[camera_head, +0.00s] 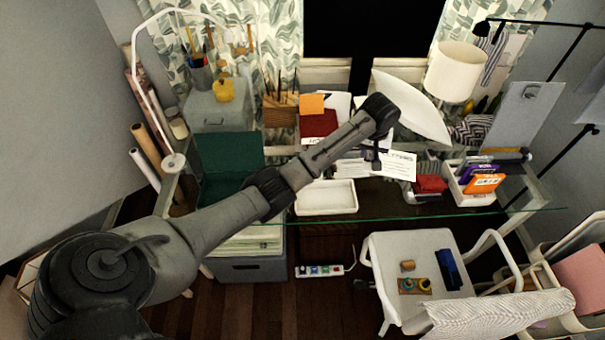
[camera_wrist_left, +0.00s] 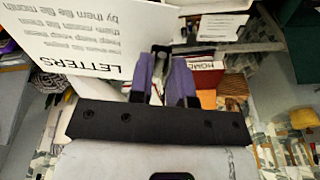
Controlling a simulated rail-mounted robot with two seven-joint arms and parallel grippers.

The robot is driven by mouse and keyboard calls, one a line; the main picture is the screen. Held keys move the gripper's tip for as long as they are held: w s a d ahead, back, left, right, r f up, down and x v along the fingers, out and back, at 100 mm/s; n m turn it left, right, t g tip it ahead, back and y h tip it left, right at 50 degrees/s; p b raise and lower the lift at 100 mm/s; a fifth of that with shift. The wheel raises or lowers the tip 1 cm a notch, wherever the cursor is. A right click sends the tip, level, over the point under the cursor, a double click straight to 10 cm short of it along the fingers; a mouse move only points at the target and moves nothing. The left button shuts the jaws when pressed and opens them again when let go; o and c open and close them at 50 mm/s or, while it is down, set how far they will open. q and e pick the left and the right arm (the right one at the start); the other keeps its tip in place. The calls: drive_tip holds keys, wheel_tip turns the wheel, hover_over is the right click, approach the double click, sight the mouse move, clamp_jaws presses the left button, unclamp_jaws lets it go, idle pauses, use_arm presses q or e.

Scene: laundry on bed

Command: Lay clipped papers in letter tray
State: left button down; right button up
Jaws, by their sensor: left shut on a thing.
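The clipped papers (camera_head: 398,166), white sheets with a "LETTERS" heading, hang at my left gripper (camera_head: 374,163) above the glass desk. In the left wrist view the papers (camera_wrist_left: 75,38) spread to the left of the fingers (camera_wrist_left: 163,85). The fingers are shut on the papers' edge; a dark piece shows between them, but I cannot tell whether it is the clip. The white letter tray (camera_head: 327,211) lies on the desk, left of and nearer than the gripper; its visible inside looks empty. My right gripper is out of view.
A green open box (camera_head: 228,155) stands left of the tray. A dark red book (camera_head: 319,123) lies behind it. At the right are a small red thing (camera_head: 430,184) and a white bin (camera_head: 474,200) with colored boxes. The glass desk edge runs in front.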

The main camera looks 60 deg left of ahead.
use_arm(q)
drive_tip(key=s+a+f+n+p, duration=0.2)
drive_tip(key=s+a+f, duration=0.4)
drive_tip(key=f, duration=0.3)
drive_tip(key=s+a+f+n+p, duration=0.1)
drive_tip(key=s+a+f+n, duration=0.1)
drive_tip(key=s+a+f, duration=0.5)
wheel_tip(320, 180, down, 3)
drive_tip(key=shift+s+a+y+p, duration=0.3)
drive_tip(key=shift+s+p, duration=0.1)
drive_tip(key=shift+s, duration=0.45)
